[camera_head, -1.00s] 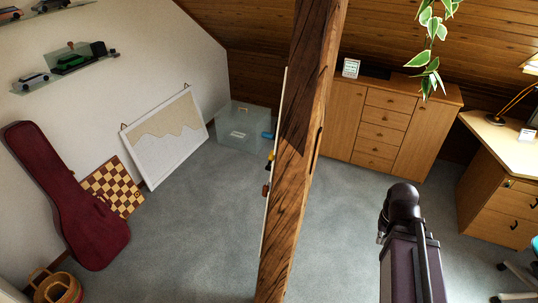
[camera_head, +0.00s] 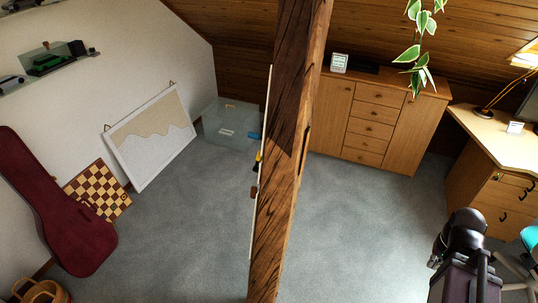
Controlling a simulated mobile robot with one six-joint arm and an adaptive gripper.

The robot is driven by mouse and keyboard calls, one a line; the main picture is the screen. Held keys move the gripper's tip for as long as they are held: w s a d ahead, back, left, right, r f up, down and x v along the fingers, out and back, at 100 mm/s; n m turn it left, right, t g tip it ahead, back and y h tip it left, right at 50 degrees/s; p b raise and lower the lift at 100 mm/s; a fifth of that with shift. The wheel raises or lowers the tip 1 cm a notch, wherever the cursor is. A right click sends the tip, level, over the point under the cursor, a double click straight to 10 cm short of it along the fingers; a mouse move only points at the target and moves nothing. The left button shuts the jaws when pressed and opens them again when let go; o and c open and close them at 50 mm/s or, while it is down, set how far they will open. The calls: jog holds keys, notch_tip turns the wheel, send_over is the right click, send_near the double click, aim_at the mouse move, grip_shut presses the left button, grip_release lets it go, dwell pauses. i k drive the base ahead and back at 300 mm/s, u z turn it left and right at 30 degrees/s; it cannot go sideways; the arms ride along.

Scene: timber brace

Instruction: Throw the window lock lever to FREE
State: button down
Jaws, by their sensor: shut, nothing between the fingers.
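I see no window and no window lock lever in the camera_head view. A part of my own arm, dark with a black rounded joint, stands at the lower right. My gripper cannot be made out. A thick timber brace (camera_head: 276,200) runs from top to bottom near the middle of the view and hides what is behind it. Along its left edge show a thin pale strip (camera_head: 251,225), a small yellow and black thing (camera_head: 258,157) and a small reddish-brown thing (camera_head: 254,192); what they are is too small to tell.
A wooden cabinet (camera_head: 330,117) stands behind, right of the brace. A desk (camera_head: 495,140) with a lamp is at right. A clear box (camera_head: 222,131), white-framed board (camera_head: 130,165), chessboard (camera_head: 85,185) and red instrument case (camera_head: 70,235) are at left. Grey carpet (camera_head: 350,220) is clear between.

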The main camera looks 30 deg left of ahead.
aim_at(258, 158)
jog(key=z, duration=0.3)
jog(key=k, duration=0.95)
jog(key=u, duration=0.7)
jog(key=i, duration=1)
jog(key=u, duration=0.05)
